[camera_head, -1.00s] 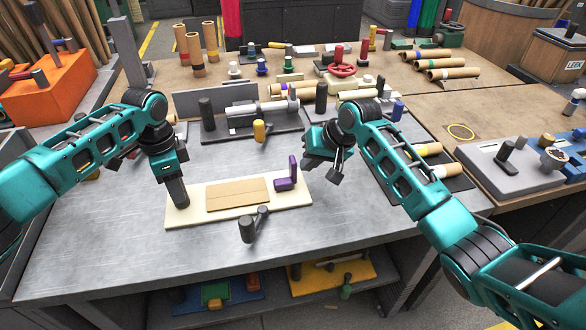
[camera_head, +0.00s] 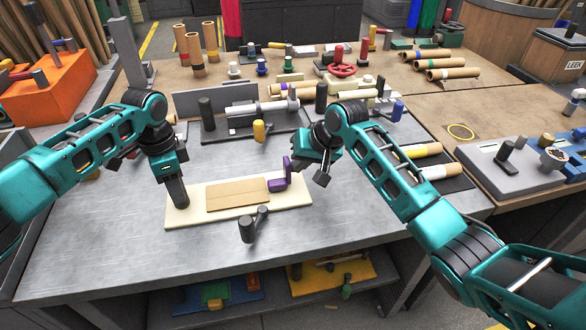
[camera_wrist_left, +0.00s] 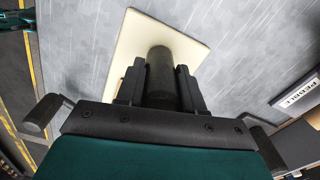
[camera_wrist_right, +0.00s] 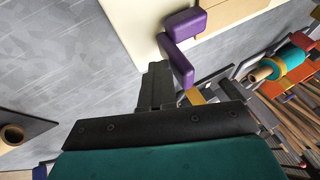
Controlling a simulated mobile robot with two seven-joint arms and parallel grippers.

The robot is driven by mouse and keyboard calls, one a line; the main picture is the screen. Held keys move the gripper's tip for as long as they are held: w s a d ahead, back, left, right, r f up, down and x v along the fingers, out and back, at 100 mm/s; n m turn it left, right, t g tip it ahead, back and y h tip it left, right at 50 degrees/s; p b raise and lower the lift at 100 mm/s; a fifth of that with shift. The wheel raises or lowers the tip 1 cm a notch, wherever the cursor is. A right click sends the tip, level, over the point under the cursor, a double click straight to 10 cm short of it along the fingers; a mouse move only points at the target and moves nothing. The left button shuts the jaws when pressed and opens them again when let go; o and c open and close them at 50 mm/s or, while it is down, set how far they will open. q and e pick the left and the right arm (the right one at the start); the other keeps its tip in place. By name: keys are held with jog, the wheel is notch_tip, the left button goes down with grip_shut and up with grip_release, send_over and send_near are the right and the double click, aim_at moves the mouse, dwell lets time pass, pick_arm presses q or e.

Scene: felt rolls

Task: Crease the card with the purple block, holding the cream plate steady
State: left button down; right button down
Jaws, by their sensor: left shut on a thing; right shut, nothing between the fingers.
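The cream plate (camera_head: 296,197) lies on the grey metal table, with the tan card (camera_head: 236,195) flat on it. A faint lengthwise line shows on the card. My left gripper (camera_head: 174,178) is shut on the dark post (camera_wrist_left: 160,70) standing at the plate's left end. The L-shaped purple block (camera_head: 277,185) rests at the card's right end, its upright part toward my right gripper. My right gripper (camera_head: 322,172) is shut and empty, just right of this upright. In the right wrist view its fingertips (camera_wrist_right: 160,70) are close beside the purple block (camera_wrist_right: 180,62); contact is unclear.
A dark two-knobbed tool (camera_head: 252,226) stands in front of the plate. A dark-based fixture with a silver cylinder (camera_head: 262,108) stands farther back. Cardboard rolls (camera_head: 430,171) lie to the right. The table's front left is clear.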

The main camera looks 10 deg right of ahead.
pick_arm(q)
jog(key=shift+s+f, duration=0.1)
jog(key=shift+f, duration=0.05)
pick_arm(e)
send_over(256, 189)
jog(key=shift+s+a, duration=0.1)
jog(key=shift+a, duration=0.1)
dwell(1.6)
jog(key=shift+d, duration=0.2)
jog(key=shift+r, duration=0.2)
jog(key=shift+r, duration=1.5)
jog(key=r, duration=0.1)
jog(key=d+r, duration=0.1)
jog(key=r, duration=0.1)
jog(key=shift+r, duration=0.3)
